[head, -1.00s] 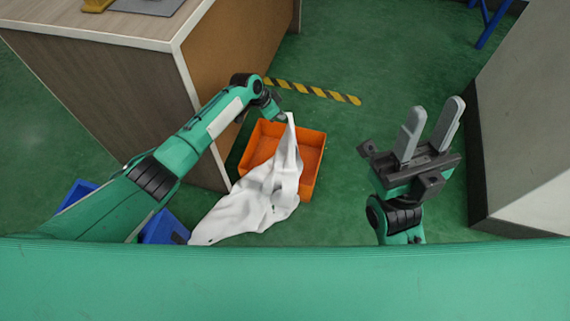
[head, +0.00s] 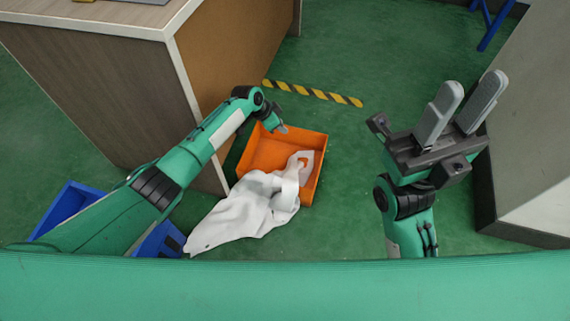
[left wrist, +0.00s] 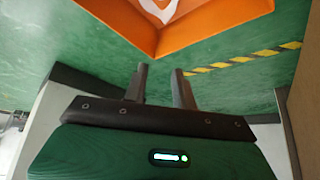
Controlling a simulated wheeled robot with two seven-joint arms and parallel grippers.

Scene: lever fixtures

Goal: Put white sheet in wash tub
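The white sheet (head: 245,207) lies draped over the near left rim of the orange tub (head: 262,153). One end rests inside the tub, and the rest spreads over the floor toward the left front. My left gripper (head: 281,128) is over the far part of the tub, apart from the sheet. In the left wrist view its two fingers (left wrist: 161,82) are apart and empty, with the orange tub (left wrist: 215,18) and a bit of white sheet (left wrist: 160,9) above them. My right gripper (head: 471,88) is open and empty, right of the tub.
A wooden cabinet (head: 120,85) stands behind my left arm, its corner close to the tub. A blue crate (head: 60,208) is partly hidden under my left arm. A grey block (head: 535,130) stands at the right. Yellow-black tape (head: 312,93) marks the clear green floor behind.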

